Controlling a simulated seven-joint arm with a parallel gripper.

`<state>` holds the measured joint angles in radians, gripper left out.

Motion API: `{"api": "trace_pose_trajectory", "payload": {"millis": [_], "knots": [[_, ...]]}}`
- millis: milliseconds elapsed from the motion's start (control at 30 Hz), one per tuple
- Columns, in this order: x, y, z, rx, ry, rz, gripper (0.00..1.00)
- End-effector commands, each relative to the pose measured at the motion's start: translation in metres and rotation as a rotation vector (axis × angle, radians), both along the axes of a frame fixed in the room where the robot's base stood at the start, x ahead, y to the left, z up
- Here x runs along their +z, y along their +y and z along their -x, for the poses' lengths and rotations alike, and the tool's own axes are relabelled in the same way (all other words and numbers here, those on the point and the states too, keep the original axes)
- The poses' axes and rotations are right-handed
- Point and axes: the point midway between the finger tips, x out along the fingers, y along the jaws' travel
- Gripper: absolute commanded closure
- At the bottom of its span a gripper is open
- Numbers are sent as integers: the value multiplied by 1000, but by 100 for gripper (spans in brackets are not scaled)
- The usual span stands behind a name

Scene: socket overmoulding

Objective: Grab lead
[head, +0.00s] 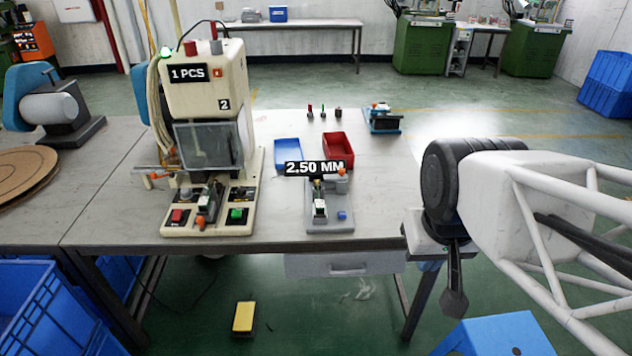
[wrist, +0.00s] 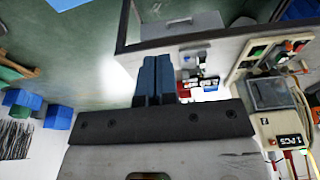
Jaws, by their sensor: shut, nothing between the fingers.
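My gripper (head: 454,303) hangs off the right front corner of the table in the head view, pointing down. Its two blue-looking fingers (wrist: 154,78) are pressed together and empty in the wrist view. A row of thin dark strands (wrist: 15,138) shows at the lower left of the wrist view, far from the fingers; they may be leads, but I cannot tell for sure. I make out no lead clearly in the head view.
The moulding machine (head: 205,85) stands left on the table (head: 375,185). The grey gauge fixture (head: 329,218), a blue tray (head: 288,152) and a red tray (head: 338,146) stand near the middle. A blue stand (head: 497,337) is below right of my gripper.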

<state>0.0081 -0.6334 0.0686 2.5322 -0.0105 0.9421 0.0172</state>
Motion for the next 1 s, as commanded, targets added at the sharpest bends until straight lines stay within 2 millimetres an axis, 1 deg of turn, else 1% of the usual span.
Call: {"api": "trace_pose_trajectory", "payload": {"millis": [33,300,400,633,767,867,967,1000], "knots": [[0,0,0,0,0,0,92],[0,0,0,0,0,0,51],[0,0,0,0,0,0,38],[0,0,0,0,0,0,38],[0,1,-3,-14,-5,-5,38],[-1,3,-11,-50,-17,-20,38],[-3,6,-24,-113,-40,-47,38],[-3,8,-31,-147,-52,-62,38]]}}
